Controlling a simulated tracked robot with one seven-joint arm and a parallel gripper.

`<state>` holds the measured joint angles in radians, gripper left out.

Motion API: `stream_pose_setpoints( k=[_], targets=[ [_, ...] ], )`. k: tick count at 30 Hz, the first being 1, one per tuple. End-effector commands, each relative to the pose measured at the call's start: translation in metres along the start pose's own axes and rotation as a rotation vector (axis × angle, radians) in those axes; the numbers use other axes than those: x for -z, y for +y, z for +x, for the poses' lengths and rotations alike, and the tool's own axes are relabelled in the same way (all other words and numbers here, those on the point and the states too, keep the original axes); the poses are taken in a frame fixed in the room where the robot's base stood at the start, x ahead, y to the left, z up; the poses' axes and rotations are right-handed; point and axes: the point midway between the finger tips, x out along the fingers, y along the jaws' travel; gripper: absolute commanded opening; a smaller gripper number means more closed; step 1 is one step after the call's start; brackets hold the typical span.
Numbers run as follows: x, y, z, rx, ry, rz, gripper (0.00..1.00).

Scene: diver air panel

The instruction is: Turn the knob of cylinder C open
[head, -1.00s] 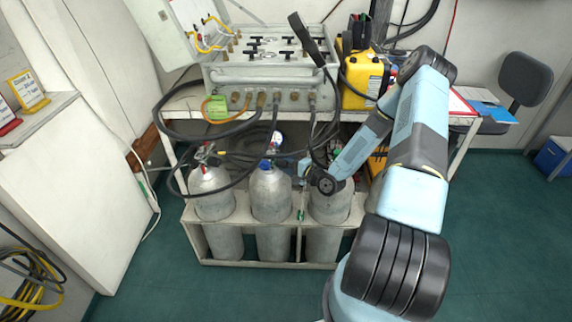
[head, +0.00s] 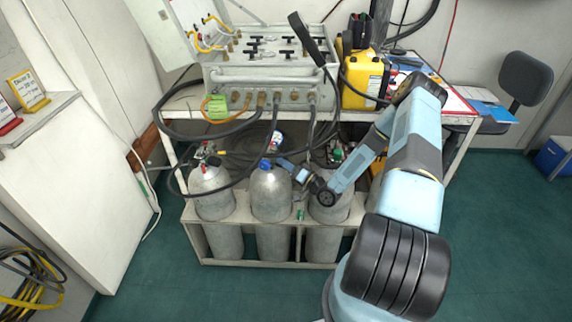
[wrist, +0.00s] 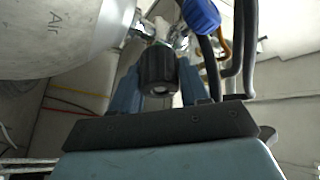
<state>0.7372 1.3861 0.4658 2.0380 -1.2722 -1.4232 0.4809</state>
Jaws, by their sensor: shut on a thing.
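Three grey cylinders stand in a rack under the bench; I cannot read a letter C on any. The middle cylinder (head: 270,195) has a blue knob on top (head: 265,163), beside which my gripper reaches in from the right. In the wrist view, my gripper (wrist: 160,78) has its two blue fingers on either side of a black ribbed knob (wrist: 158,68) and is shut on it. The knob sits on a metal valve. The blue knob (wrist: 201,15) is just above and right of it. The grey cylinder body marked "Air" (wrist: 50,35) fills the upper left. The fingertips are partly hidden behind the knob.
The left cylinder (head: 212,190) and right cylinder (head: 330,210) flank the middle one in the white rack (head: 240,264). Black hoses (head: 163,128) loop from the air panel (head: 270,80) around the valves. Green floor in front is free.

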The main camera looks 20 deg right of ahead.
Motion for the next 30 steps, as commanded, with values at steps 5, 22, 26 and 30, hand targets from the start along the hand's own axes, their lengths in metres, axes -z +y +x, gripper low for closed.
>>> stream_pose_setpoints(
  k=[5,22,26,30],
  targets=[
    [-0.0047,0.0014,-0.0017,0.048,-0.004,-0.127,0.14],
    [-0.005,0.0018,-0.0018,0.131,0.004,-0.339,0.15],
    [-0.0049,0.0017,-0.0018,0.134,0.005,-0.346,0.15],
    [-0.0048,0.0017,-0.0019,0.134,0.005,-0.347,0.14]
  ],
)
